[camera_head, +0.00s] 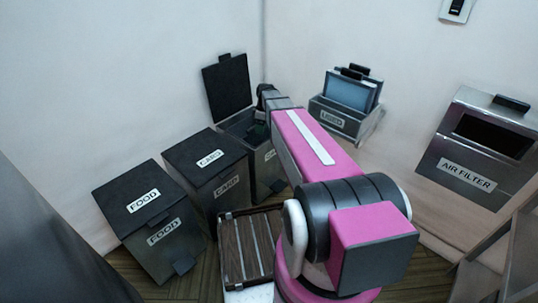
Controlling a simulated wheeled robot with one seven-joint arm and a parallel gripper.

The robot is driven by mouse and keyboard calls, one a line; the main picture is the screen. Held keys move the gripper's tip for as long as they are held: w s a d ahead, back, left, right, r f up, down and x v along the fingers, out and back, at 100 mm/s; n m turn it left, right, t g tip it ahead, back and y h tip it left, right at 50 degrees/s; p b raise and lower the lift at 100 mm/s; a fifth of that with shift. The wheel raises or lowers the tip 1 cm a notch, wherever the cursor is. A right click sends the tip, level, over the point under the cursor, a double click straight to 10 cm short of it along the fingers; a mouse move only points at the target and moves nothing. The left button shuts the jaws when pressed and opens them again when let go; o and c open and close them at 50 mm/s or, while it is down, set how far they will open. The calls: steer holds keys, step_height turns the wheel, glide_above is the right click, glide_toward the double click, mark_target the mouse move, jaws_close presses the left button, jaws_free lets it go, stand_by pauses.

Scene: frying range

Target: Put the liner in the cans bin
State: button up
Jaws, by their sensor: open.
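A dark bin (265,168) stands against the back wall with its black lid (228,88) raised. Its front label is partly covered by my pink arm; it seems to start with "C", so it may be the cans bin. A dark green patch (258,132) shows inside its mouth; it may be the liner, but I cannot tell. My gripper (266,98) is at the far end of my arm, above the right side of the open bin. It is open, though its fingertips are small and mostly hidden. I cannot tell whether it touches anything.
A closed CARD bin (205,158) and a closed FOOD bin (143,200) stand to the left. A slatted dark tray (228,258) is in front. A USED box (338,121) holds bluish panels at the back. An AIR FILTER box (465,175) is at right.

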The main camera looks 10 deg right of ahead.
steer(key=s+m+t+h, duration=0.1)
steer(key=s+m, duration=1.1)
steer(key=s, duration=0.8)
steer(key=shift+a+r+h, duration=0.15)
steer(key=shift+a+h, duration=0.25)
steer(key=shift+a, duration=0.05)
